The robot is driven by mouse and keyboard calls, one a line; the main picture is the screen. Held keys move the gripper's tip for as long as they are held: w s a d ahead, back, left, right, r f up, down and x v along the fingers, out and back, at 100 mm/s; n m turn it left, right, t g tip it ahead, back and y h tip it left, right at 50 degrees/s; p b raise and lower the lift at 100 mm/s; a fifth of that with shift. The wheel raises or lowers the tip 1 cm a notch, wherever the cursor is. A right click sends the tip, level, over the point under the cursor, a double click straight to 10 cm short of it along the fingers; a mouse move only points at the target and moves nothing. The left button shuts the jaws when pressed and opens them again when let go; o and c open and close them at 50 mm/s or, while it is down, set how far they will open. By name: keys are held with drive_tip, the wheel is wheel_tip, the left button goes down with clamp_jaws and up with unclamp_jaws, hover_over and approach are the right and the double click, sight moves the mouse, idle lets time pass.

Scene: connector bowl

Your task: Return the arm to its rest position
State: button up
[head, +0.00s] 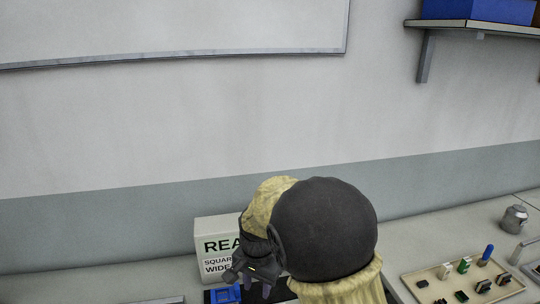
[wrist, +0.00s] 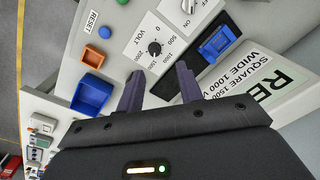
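My gripper (head: 253,288) hangs at the end of my arm, low in the middle of the head view, in front of a white sign box. In the wrist view my gripper (wrist: 160,78) shows two dark fingers spread apart with nothing between them. A square blue bowl (wrist: 91,95) lies left of the fingers. A blue square part (wrist: 216,45) sits on a black strip to their right. The worktop under my arm is hidden in the head view.
The sign box (head: 213,232) stands close behind my gripper. A tray (head: 411,279) with several small connectors is at the right, near a metal pot (head: 514,219). A wall shelf (head: 480,27) is at upper right.

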drive_tip(key=s+d+n+t, duration=0.1)
drive_tip(key=s+d+n, duration=0.1)
drive_tip(key=s+d, duration=0.4)
drive_tip(key=s+d+n+t, duration=0.1)
drive_tip(key=s+d+n, duration=0.2)
drive_tip(key=d, duration=1)
drive_tip(key=s, duration=0.3)
drive_tip(key=shift+s+r, duration=0.3)
drive_tip(key=shift+d, duration=0.15)
